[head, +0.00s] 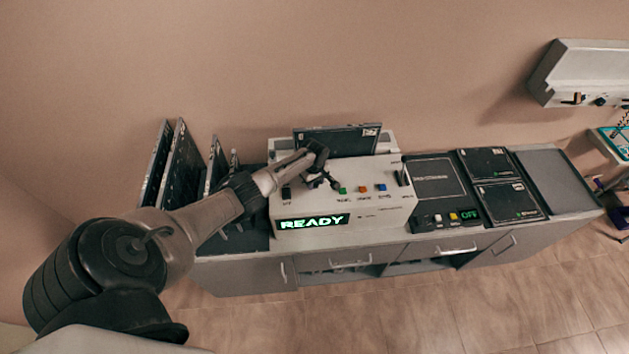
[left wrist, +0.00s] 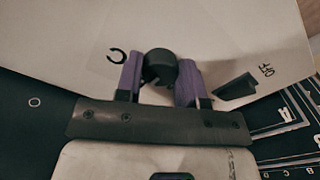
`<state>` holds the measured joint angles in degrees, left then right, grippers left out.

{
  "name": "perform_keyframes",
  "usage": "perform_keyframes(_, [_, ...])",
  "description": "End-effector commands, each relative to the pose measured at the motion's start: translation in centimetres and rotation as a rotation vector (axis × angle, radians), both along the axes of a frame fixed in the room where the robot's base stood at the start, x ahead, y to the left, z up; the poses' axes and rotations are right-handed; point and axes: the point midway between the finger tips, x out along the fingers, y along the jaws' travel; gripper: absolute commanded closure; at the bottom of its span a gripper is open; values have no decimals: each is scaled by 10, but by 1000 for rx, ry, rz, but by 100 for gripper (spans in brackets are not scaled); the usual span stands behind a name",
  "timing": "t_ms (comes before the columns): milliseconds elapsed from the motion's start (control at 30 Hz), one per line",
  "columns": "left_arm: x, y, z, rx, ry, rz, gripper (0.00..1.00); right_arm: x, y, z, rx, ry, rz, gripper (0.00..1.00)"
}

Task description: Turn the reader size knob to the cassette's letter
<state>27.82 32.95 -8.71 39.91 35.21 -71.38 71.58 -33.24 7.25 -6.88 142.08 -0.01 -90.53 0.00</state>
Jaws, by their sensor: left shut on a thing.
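The reader (head: 385,210) is a pale box on the counter with a lit green READY display (head: 312,221). My left gripper (head: 320,178) is over the left part of its panel and hides the size knob in the head view. In the left wrist view the dark round knob (left wrist: 160,66) sits between the purple fingers of my left gripper (left wrist: 160,82), which is shut on it. A letter C (left wrist: 117,56) is printed left of the knob. A dark cassette (head: 338,139) with a small white label stands upright at the reader's back; its letter is too small to read. My right gripper is not visible.
Green, orange and blue buttons (head: 362,189) lie just right of my left gripper. A black switch (left wrist: 235,88) marked OFF is beside the fingers. Upright dark plates (head: 177,170) stand at the left. Flat dark panels (head: 486,161) and a small OFF display (head: 469,214) are at the right.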

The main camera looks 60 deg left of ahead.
Motion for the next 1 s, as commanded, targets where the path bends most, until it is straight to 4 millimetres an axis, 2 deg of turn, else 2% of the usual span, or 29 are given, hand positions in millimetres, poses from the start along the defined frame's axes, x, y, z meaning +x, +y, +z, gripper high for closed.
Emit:
perform_keyframes(300, [0, 1, 0, 1, -1, 1, 88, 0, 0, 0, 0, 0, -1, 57])
perform_keyframes(333, [0, 0, 0, 1, -1, 1, 62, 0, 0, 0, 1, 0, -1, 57])
perform_keyframes(567, [0, 0, 0, 1, -1, 0, 39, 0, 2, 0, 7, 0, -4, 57])
perform_keyframes(833, [0, 0, 1, 0, -1, 0, 39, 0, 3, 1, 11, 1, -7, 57])
perform_keyframes(1000, [0, 0, 17, 1, -2, -1, 39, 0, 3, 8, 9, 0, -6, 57])
